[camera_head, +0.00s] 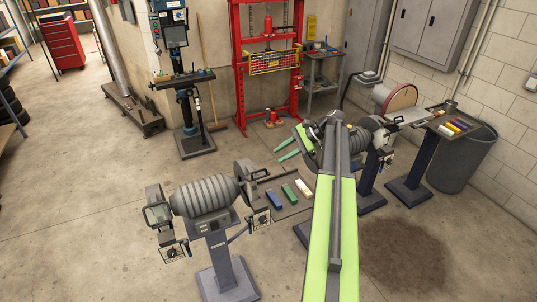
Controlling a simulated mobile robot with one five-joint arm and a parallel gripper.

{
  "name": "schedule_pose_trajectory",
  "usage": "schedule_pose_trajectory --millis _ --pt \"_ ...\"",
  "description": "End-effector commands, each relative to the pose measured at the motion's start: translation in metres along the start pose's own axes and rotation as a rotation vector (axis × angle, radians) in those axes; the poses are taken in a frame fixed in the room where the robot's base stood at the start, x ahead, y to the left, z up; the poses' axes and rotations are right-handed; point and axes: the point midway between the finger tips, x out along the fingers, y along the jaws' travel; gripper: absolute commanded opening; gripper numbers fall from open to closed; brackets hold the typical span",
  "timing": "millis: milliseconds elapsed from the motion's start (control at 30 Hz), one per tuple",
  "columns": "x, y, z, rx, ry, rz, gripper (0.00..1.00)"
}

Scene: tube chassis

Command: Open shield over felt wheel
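My green arm reaches up from the bottom, and my gripper (279,154) points left. Its two green fingers are apart with nothing visible between them. A grey grinder or polisher (207,197) stands on a pedestal to the left, below the gripper. Its left end has a transparent-looking shield (158,213); its right end has a round dark housing (246,172). A second machine (352,140) is partly hidden behind my arm. I cannot tell for sure which wheel is the felt one, or whether its shield is open. The gripper appears apart from the machines.
A tray with blue, green and white bars (289,192) sits beside the left machine. A disc sander (401,98), a tray of coloured bars (455,126) and a grey bin (461,158) stand right. A red press (268,62) and drill press (182,85) stand behind.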

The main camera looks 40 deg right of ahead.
Motion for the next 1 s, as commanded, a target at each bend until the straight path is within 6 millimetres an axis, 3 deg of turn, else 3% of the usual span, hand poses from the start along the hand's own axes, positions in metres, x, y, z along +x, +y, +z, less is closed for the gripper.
schedule_pose_trajectory --millis 33,100,367,867,933,1000 --pt "-0.02 -0.005 0.005 0.002 0.001 -0.001 0.31" --pt "-0.036 -0.004 0.004 0.001 0.0 -0.001 0.31" --pt "-0.064 0.0 0.001 0.0 -0.001 0.0 0.31" --pt "-0.063 0.001 0.001 -0.002 -0.002 0.001 0.31" --pt "-0.055 0.0 0.001 -0.008 -0.006 0.007 0.31" --pt "-0.028 -0.004 0.006 -0.03 -0.022 0.029 0.31"
